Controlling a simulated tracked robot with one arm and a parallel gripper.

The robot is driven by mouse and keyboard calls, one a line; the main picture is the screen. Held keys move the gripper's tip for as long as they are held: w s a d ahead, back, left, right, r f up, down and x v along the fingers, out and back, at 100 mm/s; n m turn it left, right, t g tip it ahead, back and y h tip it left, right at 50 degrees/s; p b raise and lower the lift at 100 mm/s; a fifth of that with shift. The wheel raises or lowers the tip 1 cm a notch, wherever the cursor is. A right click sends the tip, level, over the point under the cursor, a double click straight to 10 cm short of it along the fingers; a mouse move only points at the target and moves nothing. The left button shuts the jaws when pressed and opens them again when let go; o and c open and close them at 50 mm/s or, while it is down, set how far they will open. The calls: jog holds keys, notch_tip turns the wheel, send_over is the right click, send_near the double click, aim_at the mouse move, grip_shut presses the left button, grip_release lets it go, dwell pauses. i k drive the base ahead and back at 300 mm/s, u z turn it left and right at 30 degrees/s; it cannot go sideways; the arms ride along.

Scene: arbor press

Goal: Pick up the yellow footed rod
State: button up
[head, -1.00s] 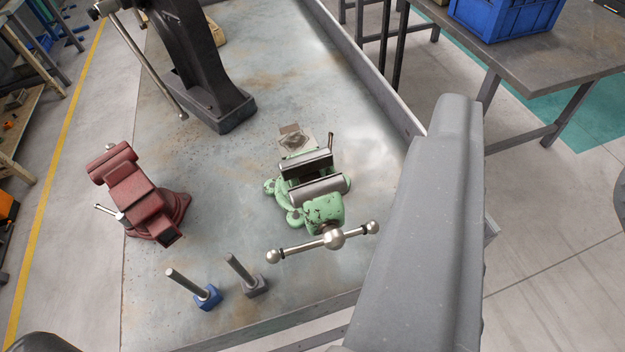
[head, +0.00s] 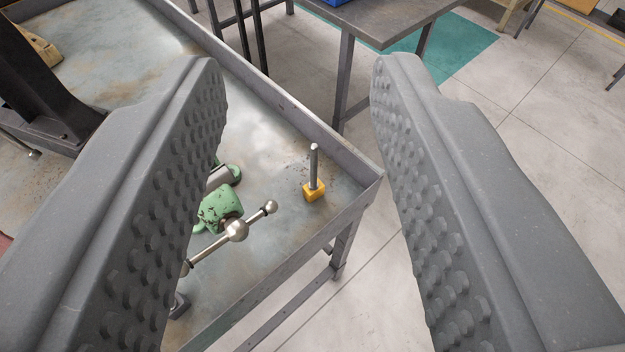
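The yellow footed rod (head: 313,188) stands upright on the metal table near its right front corner. It has a grey rod rising from a yellow block foot. My gripper (head: 295,75) is wide open, with one studded grey finger on each side of the picture. The rod shows in the gap between the fingers, beyond them, and nothing is held.
The green vise (head: 218,207) with its silver handle (head: 236,231) stands left of the rod, partly hidden by my left finger. A raised rim (head: 290,105) runs along the table's right side. A dark press (head: 40,95) is at the left. Another table (head: 385,22) stands behind.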

aim_at(312, 190)
jog(key=u, duration=1.95)
jog(key=k, duration=1)
jog(key=z, duration=0.8)
jog(key=i, duration=1)
jog(key=u, duration=0.05)
